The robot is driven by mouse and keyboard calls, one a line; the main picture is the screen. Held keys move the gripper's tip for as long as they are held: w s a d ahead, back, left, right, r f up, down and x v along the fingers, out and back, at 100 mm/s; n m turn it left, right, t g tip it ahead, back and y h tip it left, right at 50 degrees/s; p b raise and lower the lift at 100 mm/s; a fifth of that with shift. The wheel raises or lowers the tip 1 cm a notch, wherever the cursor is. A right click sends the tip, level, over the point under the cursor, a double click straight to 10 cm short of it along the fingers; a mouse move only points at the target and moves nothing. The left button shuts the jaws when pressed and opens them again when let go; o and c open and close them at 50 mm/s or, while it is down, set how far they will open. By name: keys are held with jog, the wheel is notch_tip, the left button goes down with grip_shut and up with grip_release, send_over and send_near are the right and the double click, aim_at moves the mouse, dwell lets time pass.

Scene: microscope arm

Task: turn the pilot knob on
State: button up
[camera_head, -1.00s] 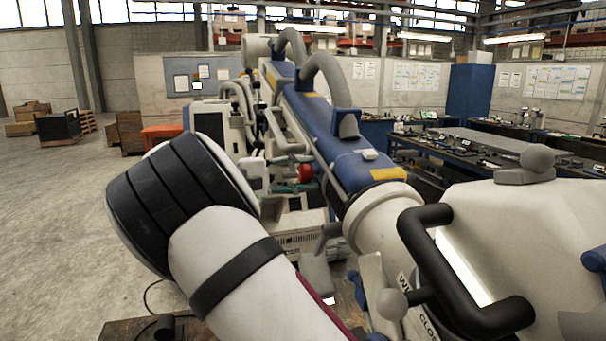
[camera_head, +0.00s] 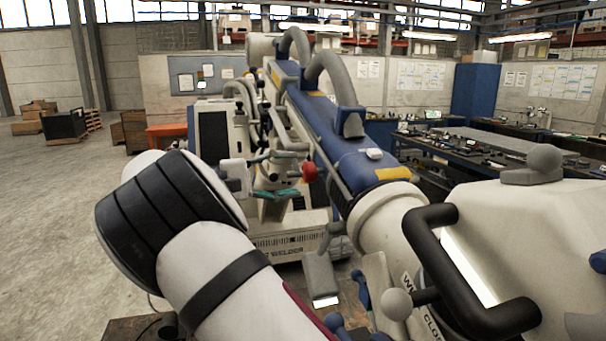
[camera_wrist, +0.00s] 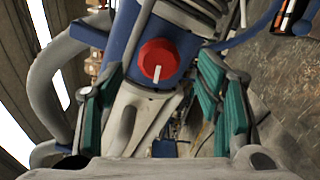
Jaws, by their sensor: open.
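The red pilot knob (camera_wrist: 159,60) sits on a blue housing of the microscope arm. In the wrist view it lies between my two teal finger pads, with its white mark pointing down in the picture. My gripper (camera_wrist: 160,72) is open, with one finger on each side of the knob and a gap on both sides. In the head view the red knob (camera_head: 310,172) shows small beside the blue arm (camera_head: 350,150). My teal fingers (camera_head: 282,193) are just left of and below it. How far the fingertips are from the knob in depth is hard to tell.
A thick grey curved handle (camera_wrist: 45,80) runs along the left of the wrist view. A black handle (camera_head: 470,290) and white housing (camera_head: 560,225) fill the right foreground of the head view. Workbenches (camera_head: 500,150) stand at the right; open floor (camera_head: 50,220) lies left.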

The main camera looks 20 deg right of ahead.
jog(key=a, duration=0.7)
jog(key=shift+a, duration=0.15)
